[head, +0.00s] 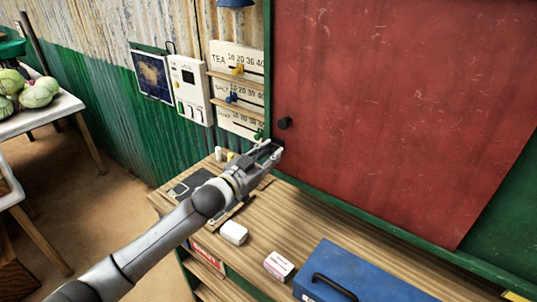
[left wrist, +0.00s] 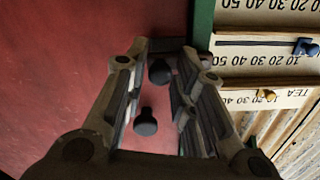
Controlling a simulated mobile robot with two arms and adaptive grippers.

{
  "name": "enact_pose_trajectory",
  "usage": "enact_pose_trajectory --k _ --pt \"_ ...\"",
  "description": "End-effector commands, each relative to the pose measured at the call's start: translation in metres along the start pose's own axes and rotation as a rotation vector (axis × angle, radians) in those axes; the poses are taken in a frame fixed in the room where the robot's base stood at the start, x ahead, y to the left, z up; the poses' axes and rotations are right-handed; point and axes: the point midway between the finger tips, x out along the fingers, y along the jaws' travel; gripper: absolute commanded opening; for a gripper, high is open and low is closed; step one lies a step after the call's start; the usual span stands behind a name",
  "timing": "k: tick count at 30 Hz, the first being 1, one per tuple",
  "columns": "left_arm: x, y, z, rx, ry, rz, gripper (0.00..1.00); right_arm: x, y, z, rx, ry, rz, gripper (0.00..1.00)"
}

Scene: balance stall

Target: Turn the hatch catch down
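The hatch is a large red panel (head: 400,110) in a green frame, also filling the left of the left wrist view (left wrist: 60,70). A dark round knob (head: 284,123) stands out near its left edge. The left wrist view, which is upside down, shows two dark knobs, one nearer the fingertips (left wrist: 159,71) and one lower in the picture (left wrist: 145,122). I cannot tell which is the catch. My left gripper (head: 271,151) is open and empty, just below the knob in the head view, its fingers (left wrist: 166,48) either side of the upper knob. My right gripper is out of view.
Below the hatch is a wooden counter (head: 300,220) with a blue metal box (head: 355,278), a white block (head: 233,232) and a small pink-and-white box (head: 279,265). Scale boards (head: 236,58) with sliders hang left of the hatch, beside a white panel (head: 190,90).

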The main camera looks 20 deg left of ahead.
Motion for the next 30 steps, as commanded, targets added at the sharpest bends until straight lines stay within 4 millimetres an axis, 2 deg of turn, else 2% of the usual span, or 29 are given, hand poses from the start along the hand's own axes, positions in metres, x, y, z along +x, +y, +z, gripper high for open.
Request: enact_pose_trajectory --k 3,15,20,30 --pt "0.0 0.0 0.0 -0.001 0.0 0.0 0.41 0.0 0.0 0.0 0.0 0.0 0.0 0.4" --pt "-0.006 0.0 0.0 -0.002 0.0 0.0 0.41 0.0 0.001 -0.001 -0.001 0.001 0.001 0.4" --pt "-0.027 0.0 0.001 -0.002 -0.002 0.001 0.41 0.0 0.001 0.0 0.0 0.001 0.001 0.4" --pt "-0.083 0.0 0.002 -0.002 -0.003 0.0 0.41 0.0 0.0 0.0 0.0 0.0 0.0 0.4"
